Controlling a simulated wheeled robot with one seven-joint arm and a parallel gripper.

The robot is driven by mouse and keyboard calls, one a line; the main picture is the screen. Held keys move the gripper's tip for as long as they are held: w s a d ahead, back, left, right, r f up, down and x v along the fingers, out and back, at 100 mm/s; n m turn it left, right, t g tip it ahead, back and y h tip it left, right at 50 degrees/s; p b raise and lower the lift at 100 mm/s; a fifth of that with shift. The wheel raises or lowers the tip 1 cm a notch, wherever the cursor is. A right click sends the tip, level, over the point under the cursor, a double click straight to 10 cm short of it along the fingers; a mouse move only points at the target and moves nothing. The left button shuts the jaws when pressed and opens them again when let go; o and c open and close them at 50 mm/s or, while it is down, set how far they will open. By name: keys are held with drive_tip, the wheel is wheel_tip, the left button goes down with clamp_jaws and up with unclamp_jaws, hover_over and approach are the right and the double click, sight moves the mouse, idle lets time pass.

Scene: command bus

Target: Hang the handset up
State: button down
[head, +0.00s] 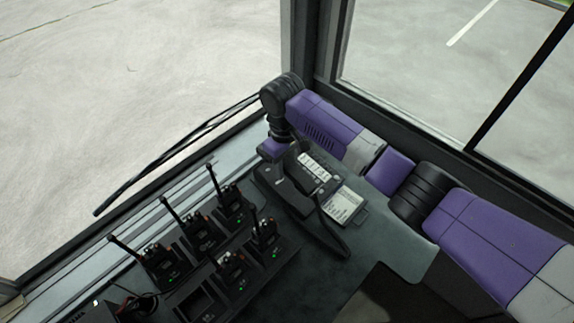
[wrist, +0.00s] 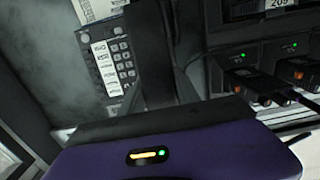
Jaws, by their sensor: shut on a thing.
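The desk phone (head: 322,178) sits on the counter near the window corner, with its keypad and label card facing up. Its keypad also shows in the wrist view (wrist: 118,62), left of the dark fingers. The black handset (head: 287,190) is at the left side of the phone, just below my gripper. My gripper (head: 284,160) reaches down over the phone's upper left end and is shut on the handset. The fingertips and their contact are mostly hidden. I cannot tell whether the handset touches its cradle.
Several handheld radios (head: 200,232) with upright antennas stand in a charger rack (head: 190,300) left of the phone. The windshield frame (head: 298,50) and side window ledge are close to my arm. Bare counter (head: 400,240) lies right of the phone.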

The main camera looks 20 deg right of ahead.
drive_tip(key=b, duration=0.4)
hover_over(286, 187)
drive_tip(key=shift+w+f, duration=0.1)
drive_tip(key=shift+f, duration=2.25)
drive_tip(key=shift+f+b, duration=0.6)
drive_tip(key=shift+f, duration=0.4)
drive_tip(key=shift+f+p, duration=0.1)
drive_tip(key=shift+p, duration=0.45)
drive_tip(key=c, duration=0.8)
unclamp_jaws()
wheel_tip(286, 187, up, 8)
drive_tip(key=shift+w+f+b, duration=0.1)
drive_tip(key=shift+b, duration=0.4)
